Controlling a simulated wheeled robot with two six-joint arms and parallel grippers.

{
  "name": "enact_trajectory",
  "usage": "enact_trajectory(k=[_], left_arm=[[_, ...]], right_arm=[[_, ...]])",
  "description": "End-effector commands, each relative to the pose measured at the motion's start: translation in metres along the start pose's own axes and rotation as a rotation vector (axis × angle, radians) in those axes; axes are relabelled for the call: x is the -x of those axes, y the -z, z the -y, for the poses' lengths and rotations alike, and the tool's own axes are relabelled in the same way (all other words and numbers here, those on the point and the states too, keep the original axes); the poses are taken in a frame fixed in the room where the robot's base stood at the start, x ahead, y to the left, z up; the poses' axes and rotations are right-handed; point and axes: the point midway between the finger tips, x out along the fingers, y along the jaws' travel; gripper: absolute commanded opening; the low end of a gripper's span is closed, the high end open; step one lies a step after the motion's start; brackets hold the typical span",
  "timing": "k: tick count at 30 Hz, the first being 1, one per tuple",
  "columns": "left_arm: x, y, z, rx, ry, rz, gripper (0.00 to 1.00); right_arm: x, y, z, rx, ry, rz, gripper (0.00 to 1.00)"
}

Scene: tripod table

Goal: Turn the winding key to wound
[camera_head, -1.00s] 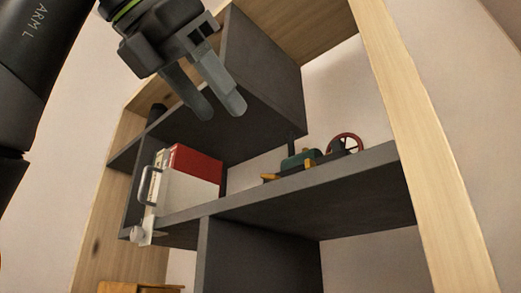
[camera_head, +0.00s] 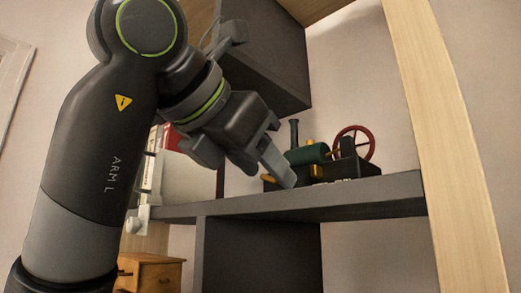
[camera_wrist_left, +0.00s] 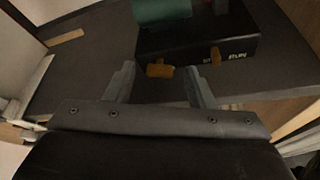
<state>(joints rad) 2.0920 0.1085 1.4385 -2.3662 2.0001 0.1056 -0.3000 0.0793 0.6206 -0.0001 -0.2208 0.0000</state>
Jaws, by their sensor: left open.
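A small model engine stands on the shelf, with a black base (camera_wrist_left: 240,42), a green boiler (camera_head: 308,153) and a red flywheel (camera_head: 355,143). Two orange-yellow tabs stick out from the base front in the left wrist view: a wider left one (camera_wrist_left: 160,70) and a smaller right one (camera_wrist_left: 215,57) beside lettering that seems to read "RUN". I cannot tell for sure which is the winding key. My left gripper (camera_head: 250,168) is open in front of the engine. In the left wrist view the wider tab shows between its fingertips (camera_wrist_left: 157,84); contact is unclear. My right gripper is not in view.
The engine sits on a dark grey shelf (camera_head: 370,191) beside a pale wooden upright (camera_head: 440,120). A dark cabinet box (camera_head: 265,60) hangs above. White and red binders (camera_head: 190,178) stand left, partly behind my arm. A wooden drawer unit (camera_head: 150,272) is below.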

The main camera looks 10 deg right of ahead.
Motion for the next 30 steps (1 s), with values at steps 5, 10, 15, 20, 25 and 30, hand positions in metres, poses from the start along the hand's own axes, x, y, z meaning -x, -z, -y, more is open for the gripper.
enact_trajectory(k=[5, 10, 15, 20, 25, 30], left_arm=[[-0.001, 0.000, 0.000, 0.000, -0.001, 0.001, 0.49], [-0.001, 0.000, 0.000, 0.000, -0.001, 0.001, 0.44], [-0.001, 0.000, 0.000, 0.000, -0.001, 0.001, 0.22], [-0.001, 0.000, 0.000, 0.000, -0.001, 0.001, 0.04], [-0.002, 0.002, 0.002, -0.054, -0.024, 0.002, 0.04], [-0.001, 0.001, 0.002, -0.111, -0.048, 0.002, 0.04]], right_arm=[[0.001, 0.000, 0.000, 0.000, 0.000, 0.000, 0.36], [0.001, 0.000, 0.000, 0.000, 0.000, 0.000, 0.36], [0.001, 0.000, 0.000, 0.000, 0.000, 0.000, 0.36], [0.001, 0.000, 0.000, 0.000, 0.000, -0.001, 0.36], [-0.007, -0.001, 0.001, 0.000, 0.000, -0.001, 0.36], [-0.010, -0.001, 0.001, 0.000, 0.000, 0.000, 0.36]])
